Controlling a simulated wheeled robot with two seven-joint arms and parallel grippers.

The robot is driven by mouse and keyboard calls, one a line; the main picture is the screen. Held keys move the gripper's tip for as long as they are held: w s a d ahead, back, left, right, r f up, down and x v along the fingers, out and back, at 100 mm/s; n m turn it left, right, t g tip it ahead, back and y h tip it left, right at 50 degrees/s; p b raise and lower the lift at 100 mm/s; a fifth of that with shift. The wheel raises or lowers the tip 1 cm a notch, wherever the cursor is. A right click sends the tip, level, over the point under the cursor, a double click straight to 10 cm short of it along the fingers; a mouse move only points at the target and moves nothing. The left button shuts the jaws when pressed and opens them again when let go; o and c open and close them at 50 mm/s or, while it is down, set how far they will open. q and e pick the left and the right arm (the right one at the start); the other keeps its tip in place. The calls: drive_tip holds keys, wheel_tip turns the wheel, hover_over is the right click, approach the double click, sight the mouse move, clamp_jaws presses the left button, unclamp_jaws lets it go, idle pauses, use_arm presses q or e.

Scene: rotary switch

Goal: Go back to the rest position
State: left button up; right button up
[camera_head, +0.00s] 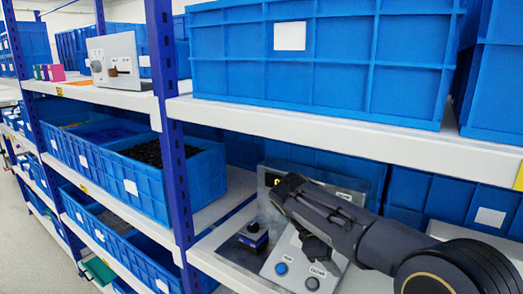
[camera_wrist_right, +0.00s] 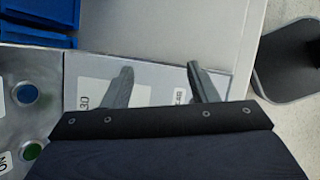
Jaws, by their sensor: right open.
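My right gripper (camera_wrist_right: 162,85) is open and empty in the right wrist view, its two grey fingers apart over a light surface with printed labels. In the head view my right arm reaches in from the lower right over a grey control panel (camera_head: 297,262); the fingertips are not clear there. The panel carries a blue button (camera_head: 281,268) and another button (camera_head: 312,283). A black box with a blue switch (camera_head: 253,236) lies left of it. My left gripper is not in view.
A white upper shelf board (camera_head: 330,125) runs above my right arm and holds a large blue crate (camera_head: 325,85). A blue rack post (camera_head: 165,90) stands left of the panel. Blue bins (camera_head: 175,190) fill the left shelves. A grey switch box (camera_head: 122,50) sits upper left.

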drive_tip(key=s+d+m+y, duration=0.3)
drive_tip(key=s+d+y, duration=0.1)
drive_tip(key=s+d, duration=0.25)
drive_tip(key=s+a+f+m+t+y, duration=0.1)
drive_tip(key=s+f+m+t+y, duration=0.1)
drive_tip(key=s+m, duration=0.4)
drive_tip(key=s+a+f+m+t+y, duration=0.1)
drive_tip(key=s+f+m+y, duration=0.3)
drive_tip(key=s, duration=1.2)
drive_tip(key=shift+a+f+m+t, duration=0.2)
drive_tip(key=shift+a+m+t, duration=0.2)
drive_tip(key=shift+m+t, duration=0.5)
idle(0.7)
